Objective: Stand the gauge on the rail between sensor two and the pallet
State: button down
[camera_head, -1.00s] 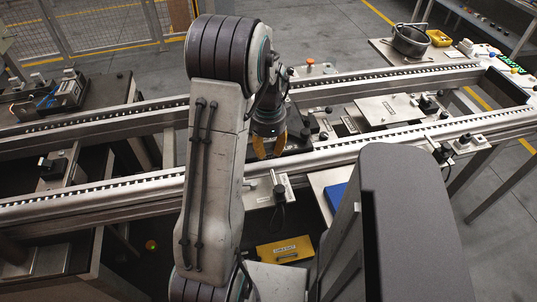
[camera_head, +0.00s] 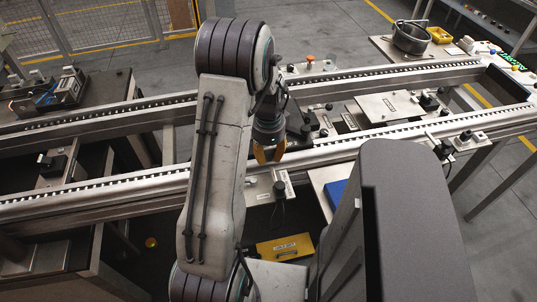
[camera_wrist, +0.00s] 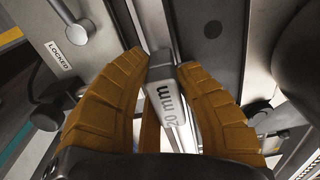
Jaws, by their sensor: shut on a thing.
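The gauge (camera_wrist: 175,105) is a light grey bar marked "20 mm". In the head view my gripper (camera_head: 269,156) points down over the near rail (camera_head: 340,153); the gauge cannot be made out there. A flat metal pallet plate (camera_head: 388,106) lies between the rails to the right. A small sensor-like device (camera_head: 279,190) stands on a bracket just below the gripper in the picture. I cannot read which sensor it is.
A "LOCKED" label (camera_wrist: 59,55) is beside a lever in the wrist view. A blue object (camera_head: 336,192) lies on a side plate. A pot (camera_head: 410,37) stands at the back right.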

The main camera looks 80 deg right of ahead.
aim_at(269, 148)
jog(key=shift+f, duration=0.25)
jog(key=shift+a+f, duration=0.15)
jog(key=c, duration=1)
grip_release()
jog(key=shift+f, duration=0.1)
jog(key=shift+c, duration=0.2)
jog(key=shift+r+p, duration=0.45)
jog(key=shift+r, duration=0.3)
notch_tip(269, 148, up, 12)
jog(key=shift+f, duration=0.1)
